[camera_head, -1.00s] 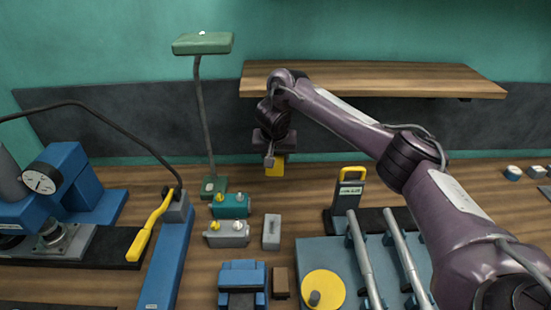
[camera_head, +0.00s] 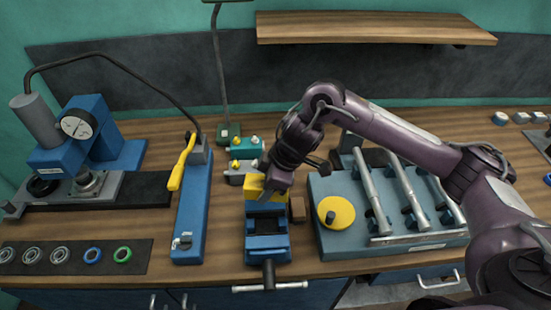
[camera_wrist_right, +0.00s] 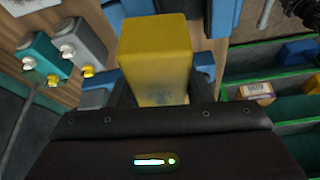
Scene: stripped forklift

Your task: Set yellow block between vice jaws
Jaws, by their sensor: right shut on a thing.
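The yellow block (camera_head: 260,194) is held by my right gripper (camera_head: 272,184) over the blue vice (camera_head: 267,244) on the workbench. In the head view the block appears at the vice's far end, and whether it touches the jaws cannot be told. In the right wrist view the yellow block (camera_wrist_right: 155,58) fills the space between my dark fingers, with blue vice parts (camera_wrist_right: 204,72) showing on both sides of it. The gripper hides part of the vice's far jaw. My left gripper is not in view.
A brown block (camera_head: 298,209) stands right of the vice. Further right is a blue-grey fixture (camera_head: 360,240) with rods and a yellow disc (camera_head: 337,214). Left is a long blue tool (camera_head: 195,215) with a yellow handle. Teal (camera_head: 246,149) and grey switch boxes stand behind.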

